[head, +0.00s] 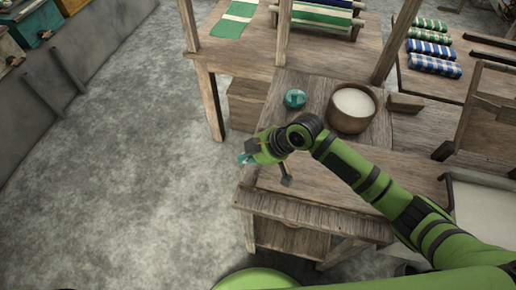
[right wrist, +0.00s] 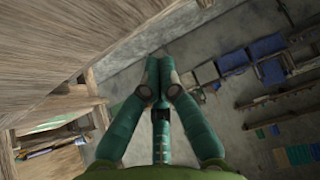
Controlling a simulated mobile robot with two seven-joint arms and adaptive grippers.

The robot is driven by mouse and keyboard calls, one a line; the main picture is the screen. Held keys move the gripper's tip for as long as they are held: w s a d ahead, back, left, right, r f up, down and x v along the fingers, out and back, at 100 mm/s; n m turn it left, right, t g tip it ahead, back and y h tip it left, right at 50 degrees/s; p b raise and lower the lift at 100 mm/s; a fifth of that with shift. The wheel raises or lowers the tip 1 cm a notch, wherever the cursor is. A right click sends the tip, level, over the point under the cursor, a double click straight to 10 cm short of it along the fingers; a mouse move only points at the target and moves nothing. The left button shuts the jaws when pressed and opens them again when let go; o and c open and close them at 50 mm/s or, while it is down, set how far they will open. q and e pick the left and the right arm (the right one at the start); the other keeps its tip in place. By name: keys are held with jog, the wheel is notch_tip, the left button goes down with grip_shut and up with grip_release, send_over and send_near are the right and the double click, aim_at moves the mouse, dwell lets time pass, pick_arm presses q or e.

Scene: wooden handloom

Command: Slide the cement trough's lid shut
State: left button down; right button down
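I cannot clearly make out the cement trough or its lid. A pale, flat-topped box-like thing (head: 485,212) at the right edge of the head view may be the trough, but it is partly cut off and behind my right arm. My right gripper (head: 246,158) is past the left edge of the wooden bench, well away from that pale thing. In the right wrist view its teal fingers (right wrist: 160,68) come together at the tips, with nothing seen between them. My left gripper is not in view.
A wooden bench (head: 320,190) lies under my right arm. A wooden bowl of white stuff (head: 352,106) and a teal round thing (head: 294,98) stand on it. Rolled cloths (head: 434,65) lie on a table at the upper right. The grey floor (head: 140,150) at left is clear.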

jog(key=d+p, duration=0.1)
jog(key=s+d, duration=0.1)
jog(key=shift+s+d+f+p, duration=0.1)
jog(key=shift+d+p, duration=0.25)
jog(key=shift+p, duration=0.05)
jog(key=shift+d, duration=0.4)
jog(key=shift+f, duration=0.1)
jog(key=shift+s, duration=0.1)
